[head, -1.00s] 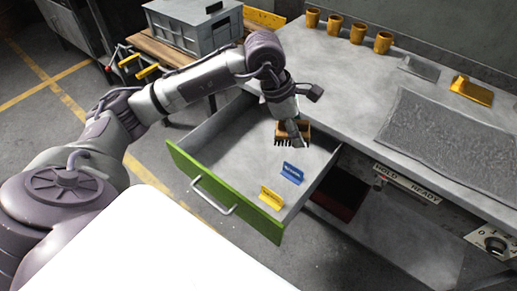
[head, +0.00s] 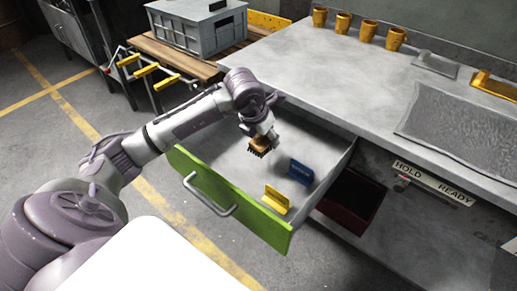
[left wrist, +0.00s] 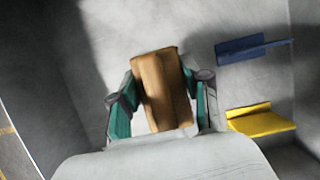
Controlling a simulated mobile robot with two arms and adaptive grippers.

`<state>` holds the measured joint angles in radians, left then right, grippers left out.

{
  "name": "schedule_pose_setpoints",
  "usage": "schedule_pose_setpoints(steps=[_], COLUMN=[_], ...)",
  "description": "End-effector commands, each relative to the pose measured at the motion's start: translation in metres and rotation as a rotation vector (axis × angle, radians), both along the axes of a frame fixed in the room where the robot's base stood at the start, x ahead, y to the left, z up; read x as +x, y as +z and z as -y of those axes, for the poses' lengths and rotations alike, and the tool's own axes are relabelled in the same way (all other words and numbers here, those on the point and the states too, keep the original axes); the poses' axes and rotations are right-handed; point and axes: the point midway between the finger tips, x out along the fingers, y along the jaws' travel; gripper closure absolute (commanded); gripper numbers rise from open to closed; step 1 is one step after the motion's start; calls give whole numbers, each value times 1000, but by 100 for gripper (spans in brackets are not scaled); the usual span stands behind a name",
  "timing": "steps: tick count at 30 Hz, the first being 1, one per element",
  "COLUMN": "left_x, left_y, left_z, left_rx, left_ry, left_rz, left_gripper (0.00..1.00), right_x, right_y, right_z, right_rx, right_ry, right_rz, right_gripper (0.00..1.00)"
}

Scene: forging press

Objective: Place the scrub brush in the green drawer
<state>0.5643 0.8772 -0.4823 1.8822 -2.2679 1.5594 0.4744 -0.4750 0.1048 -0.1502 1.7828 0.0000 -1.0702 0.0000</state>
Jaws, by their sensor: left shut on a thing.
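The scrub brush (head: 264,146) has a brown wooden block and dark bristles that point down in the head view. My left gripper (head: 265,136) is shut on it, above the inside of the open green drawer (head: 233,204). In the left wrist view the brush block (left wrist: 162,92) sits between both fingers (left wrist: 162,104), with the grey drawer floor behind it. I cannot tell whether the bristles touch the drawer floor. My right gripper is not in view.
In the drawer, a blue bracket-like piece (head: 300,172) and a yellow one (head: 276,200) stand right of the brush. The counter (head: 350,90) overhangs the drawer's back. Yellow cups (head: 343,24) stand at its rear. A dark red open drawer (head: 350,195) lies below.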

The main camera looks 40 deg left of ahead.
Motion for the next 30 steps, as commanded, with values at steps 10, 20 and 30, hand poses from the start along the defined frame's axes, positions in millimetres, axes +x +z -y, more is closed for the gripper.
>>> schedule_pose_setpoints(steps=[10, 20, 30], left_x=[1, 1, 1], left_y=[-23, -57, -58], left_z=[-28, -28, -27], left_rx=[0, 0, 0], left_ry=[-2, -2, -3], left_rz=[0, 1, 1], left_gripper=[91, 91, 48], right_x=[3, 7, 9], right_y=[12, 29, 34], right_z=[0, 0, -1], right_rx=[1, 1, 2], right_ry=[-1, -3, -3], right_rz=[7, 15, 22], right_gripper=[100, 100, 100])
